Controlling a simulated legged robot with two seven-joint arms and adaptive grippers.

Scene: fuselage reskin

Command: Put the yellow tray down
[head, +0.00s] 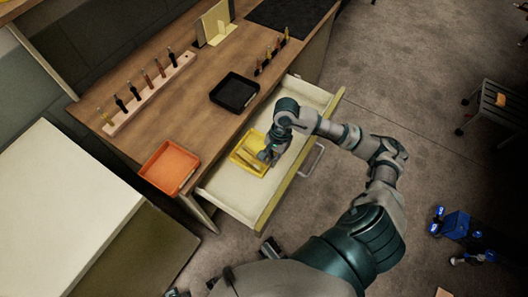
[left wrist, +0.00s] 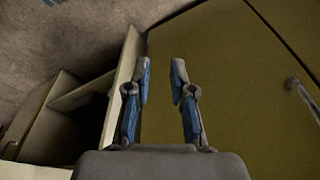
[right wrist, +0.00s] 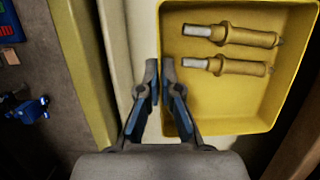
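The yellow tray (head: 245,165) is in the open drawer, close to its near-left end, and appears level. The right wrist view shows two tan tools with pale tips lying in the yellow tray (right wrist: 230,100). My right gripper (head: 266,156) is at the tray's side. Its fingertips (right wrist: 160,68) are close together on either side of the tray wall, so it is shut on the tray. Whether the tray's underside touches the drawer floor cannot be told. My left gripper (left wrist: 161,68) is open and empty, away from the tray.
The open drawer (head: 228,197) has free floor around the tray. On the workbench (head: 180,118) are an orange tray (head: 169,167), a black tray (head: 234,93), and tool racks (head: 150,93). A grey cart (head: 500,105) and blue items (head: 455,224) stand on the floor at right.

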